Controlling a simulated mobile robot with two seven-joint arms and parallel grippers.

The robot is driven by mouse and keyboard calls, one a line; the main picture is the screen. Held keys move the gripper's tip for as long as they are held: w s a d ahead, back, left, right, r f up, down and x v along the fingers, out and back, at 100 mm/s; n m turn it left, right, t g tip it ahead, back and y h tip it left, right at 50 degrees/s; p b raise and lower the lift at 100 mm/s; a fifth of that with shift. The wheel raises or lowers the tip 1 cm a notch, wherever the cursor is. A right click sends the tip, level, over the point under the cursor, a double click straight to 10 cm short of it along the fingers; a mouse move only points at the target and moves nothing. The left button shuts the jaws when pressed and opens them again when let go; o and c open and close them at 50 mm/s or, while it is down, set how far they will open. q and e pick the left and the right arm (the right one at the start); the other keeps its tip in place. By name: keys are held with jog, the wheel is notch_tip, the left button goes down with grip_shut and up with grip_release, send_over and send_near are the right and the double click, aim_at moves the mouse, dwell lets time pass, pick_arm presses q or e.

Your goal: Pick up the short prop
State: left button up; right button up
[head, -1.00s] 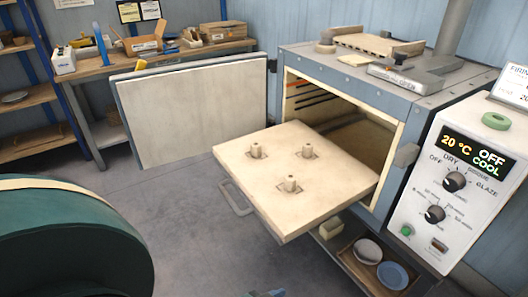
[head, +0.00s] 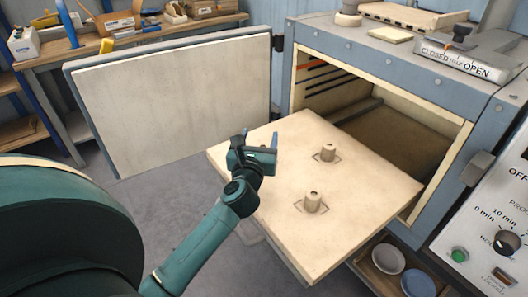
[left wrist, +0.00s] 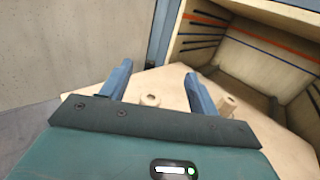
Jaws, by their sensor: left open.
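Beige cylindrical props stand upright on the pulled-out kiln shelf (head: 275,225). In the head view, one prop (head: 327,153) is toward the back and another prop (head: 312,203) is nearer the front. A third, on the left, is hidden behind my left gripper (head: 259,140). Which prop is the short one I cannot tell. My left gripper is open and empty above the left part of the shelf. In the left wrist view, one prop (left wrist: 150,100) shows between its blue fingers (left wrist: 157,72), and another prop (left wrist: 228,104) shows beside the right finger.
The kiln's open chamber (head: 390,135) is behind the shelf, and its open door (head: 170,110) stands to the left. The control panel (head: 490,225) is on the right. Bowls (head: 388,259) sit in a box below. A cluttered bench (head: 130,45) is at the back left.

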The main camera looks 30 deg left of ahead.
pick_arm(q)
notch_tip(320, 180, down, 8)
jog(key=b, duration=0.3)
jog(key=shift+r, duration=0.25)
jog(key=shift+w+a, duration=0.1)
jog(key=shift+w, duration=0.05)
jog(key=shift+w+a, duration=0.1)
jog(key=shift+w, duration=0.3)
jog(key=shift+x, duration=3.15)
pick_arm(e)
notch_tip(320, 180, down, 2)
jog(key=shift+w+a+f+m, duration=0.1)
jog(key=shift+w+f+m, duration=0.05)
jog(key=shift+m, duration=0.25)
pick_arm(q)
jog(key=shift+c, duration=0.4)
jog(key=c, duration=1)
